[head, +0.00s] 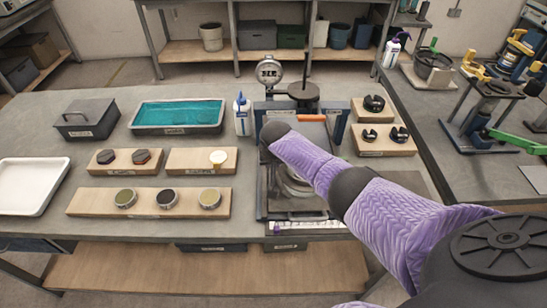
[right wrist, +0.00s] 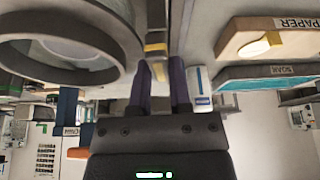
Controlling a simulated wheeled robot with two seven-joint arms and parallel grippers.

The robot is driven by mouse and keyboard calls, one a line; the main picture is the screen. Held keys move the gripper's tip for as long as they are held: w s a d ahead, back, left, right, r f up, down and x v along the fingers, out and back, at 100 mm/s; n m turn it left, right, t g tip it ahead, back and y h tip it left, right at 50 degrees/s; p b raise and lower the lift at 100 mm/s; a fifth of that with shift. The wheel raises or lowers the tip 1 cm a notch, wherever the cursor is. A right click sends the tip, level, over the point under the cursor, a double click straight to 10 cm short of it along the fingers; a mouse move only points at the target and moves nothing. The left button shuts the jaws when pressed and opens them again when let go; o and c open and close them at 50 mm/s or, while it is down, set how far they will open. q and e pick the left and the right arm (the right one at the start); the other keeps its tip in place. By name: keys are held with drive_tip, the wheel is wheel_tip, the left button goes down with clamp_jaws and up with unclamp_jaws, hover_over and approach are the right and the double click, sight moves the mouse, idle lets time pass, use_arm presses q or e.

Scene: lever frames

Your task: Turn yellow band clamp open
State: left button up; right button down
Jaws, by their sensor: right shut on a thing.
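The yellow band clamp (right wrist: 156,42) shows in the right wrist view as a short yellow and grey piece between the two dark purple fingers of my right gripper (right wrist: 161,72). The gripper is shut on it. A large grey round ring (right wrist: 60,50) is beside it at the left of that view. In the head view, my right arm in its purple sleeve reaches over the central press-like apparatus (head: 264,185) and hides the clamp and the gripper. My left gripper is not in view.
Left of the apparatus are sample boards (head: 85,203), a teal-filled tray (head: 178,114), a grey box (head: 85,118) and a white tray (head: 30,185). A white bottle (head: 243,118) stands close behind. Boards with black clamps (head: 384,150) sit to the right.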

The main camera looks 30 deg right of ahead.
drive_tip(key=shift+m, duration=0.5)
drive_tip(key=c, duration=0.6)
unclamp_jaws()
drive_tip(key=shift+o, duration=0.2)
